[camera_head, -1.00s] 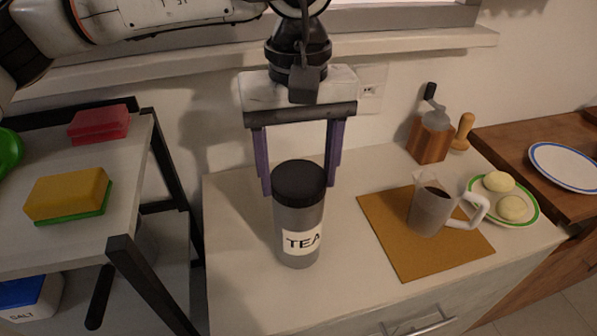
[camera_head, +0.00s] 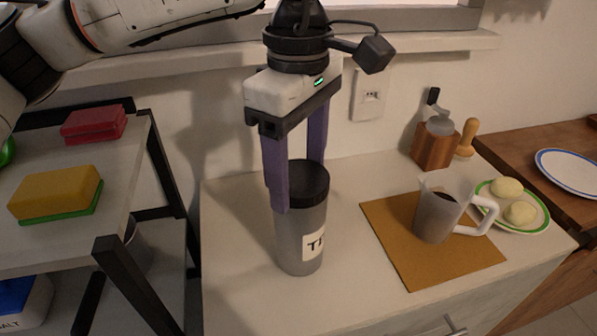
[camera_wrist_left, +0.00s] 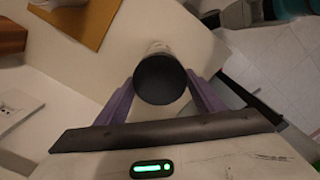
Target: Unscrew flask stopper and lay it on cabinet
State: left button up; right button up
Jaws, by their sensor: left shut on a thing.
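The flask (camera_head: 302,240) is a grey cylinder with a white label, partly turned out of view, standing upright on the white cabinet top (camera_head: 240,290). Its black stopper (camera_head: 308,181) sits on its top. My left gripper (camera_head: 299,185) comes down from above with its purple fingers on either side of the stopper, shut on it. In the left wrist view the round black stopper (camera_wrist_left: 160,79) lies between the two fingers (camera_wrist_left: 157,92). My right gripper is not in view.
Right of the flask, a brown mat (camera_head: 390,235) bears a grey mug (camera_head: 437,215). A plate (camera_head: 543,222) with two pale buns, a wooden grinder (camera_head: 433,150) and a pestle-like tool (camera_head: 467,139) stand beyond. A shelf with sponges (camera_head: 56,193) is at left. The cabinet front is clear.

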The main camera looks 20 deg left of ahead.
pick_arm(q)
jog(key=n+b, duration=0.1)
jog(key=n, duration=0.3)
jog(key=shift+n, duration=0.3)
jog(key=shift+r+n+b, duration=0.1)
jog(key=shift+n+b, duration=0.2)
jog(key=shift+n, duration=0.9)
jog(key=o, duration=0.9)
